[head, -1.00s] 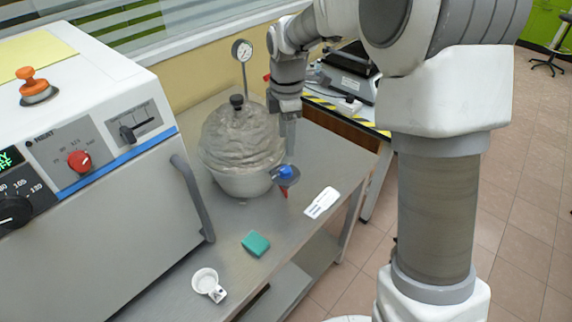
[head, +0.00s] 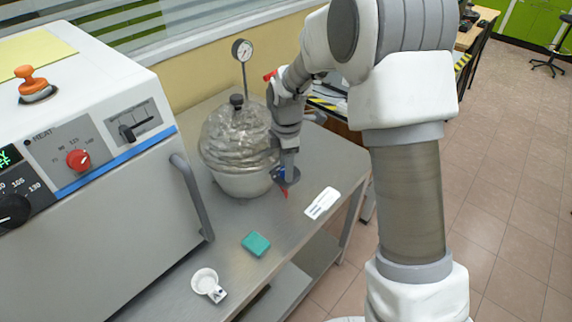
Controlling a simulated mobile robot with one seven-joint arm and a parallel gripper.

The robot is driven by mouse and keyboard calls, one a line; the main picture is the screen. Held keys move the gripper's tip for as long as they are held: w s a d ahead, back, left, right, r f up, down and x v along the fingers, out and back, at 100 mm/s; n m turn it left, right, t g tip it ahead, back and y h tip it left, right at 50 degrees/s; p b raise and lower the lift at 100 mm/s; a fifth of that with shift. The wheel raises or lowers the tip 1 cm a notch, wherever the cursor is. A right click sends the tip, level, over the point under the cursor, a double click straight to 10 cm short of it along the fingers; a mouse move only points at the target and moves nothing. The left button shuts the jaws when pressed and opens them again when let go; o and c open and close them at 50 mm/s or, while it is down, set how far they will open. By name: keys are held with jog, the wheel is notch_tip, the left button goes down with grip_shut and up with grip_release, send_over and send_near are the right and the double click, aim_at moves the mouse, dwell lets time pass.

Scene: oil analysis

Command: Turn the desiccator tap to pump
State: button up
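The desiccator (head: 240,183) stands on the steel bench against the wall, with a white bowl base and a clear, crinkled-looking dome with a black knob. Its tap (head: 278,174) is on the right side of the bowl, with a blue part and a red pointer below; much of it is hidden by my gripper. My gripper (head: 290,180) points down at the tap, at the desiccator's right side. I cannot tell whether its fingers touch the tap or how far apart they are.
A grey oven (head: 110,215) with a handle (head: 190,195) stands at left. A pressure gauge (head: 242,50) rises behind the desiccator.

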grip_shut()
jog(key=shift+m, duration=0.3)
jog(key=m, duration=0.4)
jog(key=shift+m+b, duration=0.3)
jog(key=shift+b, duration=0.05)
jog(key=m, duration=0.4)
jog(key=shift+w+m+h, duration=0.1)
jog(key=shift+m+h, duration=0.2)
jog(key=m, duration=0.3)
jog(key=shift+a+m, duration=0.1)
jog(key=shift+m, duration=0.2)
jog(key=m, duration=0.3)
jog(key=shift+m, duration=0.3)
jog(key=m, duration=0.6)
jog(key=shift+m+g, duration=0.3)
jog(key=shift+g, duration=0.1)
jog(key=shift+m, duration=0.3)
